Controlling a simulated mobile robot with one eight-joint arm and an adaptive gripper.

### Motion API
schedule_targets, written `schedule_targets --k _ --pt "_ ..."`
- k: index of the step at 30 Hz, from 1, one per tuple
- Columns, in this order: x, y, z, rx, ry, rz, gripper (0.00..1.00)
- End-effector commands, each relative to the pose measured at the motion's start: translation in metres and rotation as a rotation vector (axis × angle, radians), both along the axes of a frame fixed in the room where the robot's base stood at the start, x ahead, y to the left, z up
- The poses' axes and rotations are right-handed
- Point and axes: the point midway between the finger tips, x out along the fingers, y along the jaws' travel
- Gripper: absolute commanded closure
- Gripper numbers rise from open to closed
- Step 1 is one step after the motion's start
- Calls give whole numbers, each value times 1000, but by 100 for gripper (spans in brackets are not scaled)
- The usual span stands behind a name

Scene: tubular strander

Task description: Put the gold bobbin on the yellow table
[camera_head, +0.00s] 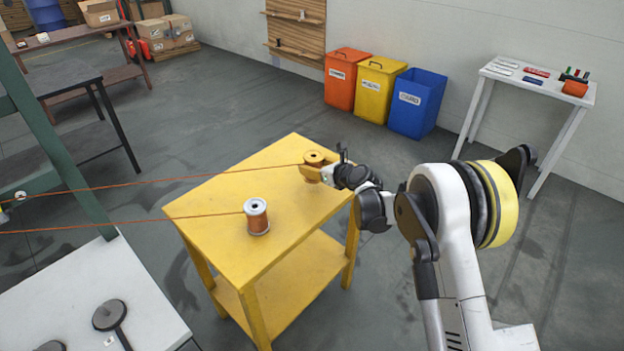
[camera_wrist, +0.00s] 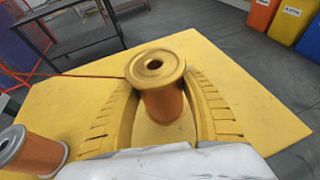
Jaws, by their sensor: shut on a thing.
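The gold bobbin (camera_head: 314,159) has gold flanges and an orange-brown winding. It stands upright at the right part of the yellow table (camera_head: 215,205). In the wrist view the gold bobbin (camera_wrist: 157,70) sits between the two yellow fingers of my gripper (camera_wrist: 165,110). My gripper (camera_head: 312,169) is shut on it in the head view. Its lower flange is hidden, so I cannot tell whether it touches the tabletop. A silver-flanged bobbin (camera_head: 257,215) with orange winding stands on the table's front part; it also shows in the wrist view (camera_wrist: 38,152).
Thin orange wires run from both bobbins to the left, over the table. A green frame post (camera_head: 60,150) and a white table (camera_head: 60,300) stand at left. Orange, yellow and blue bins (camera_head: 417,103) are behind. A white side table (camera_head: 540,85) is at right.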

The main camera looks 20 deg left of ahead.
Motion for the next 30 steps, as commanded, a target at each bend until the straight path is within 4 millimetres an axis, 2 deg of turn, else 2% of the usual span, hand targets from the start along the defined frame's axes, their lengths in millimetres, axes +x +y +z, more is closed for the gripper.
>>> schedule_targets --k 5,12,24,25,27,30 --pt "1 5 -7 1 -1 -1 89" --pt "1 4 -41 1 -1 -1 89" --pt "1 4 -45 1 -1 -1 89" --pt "0 4 -46 -1 -1 0 42" --pt "0 4 -45 -1 -1 0 27" --pt "0 4 -45 -1 -1 0 27"
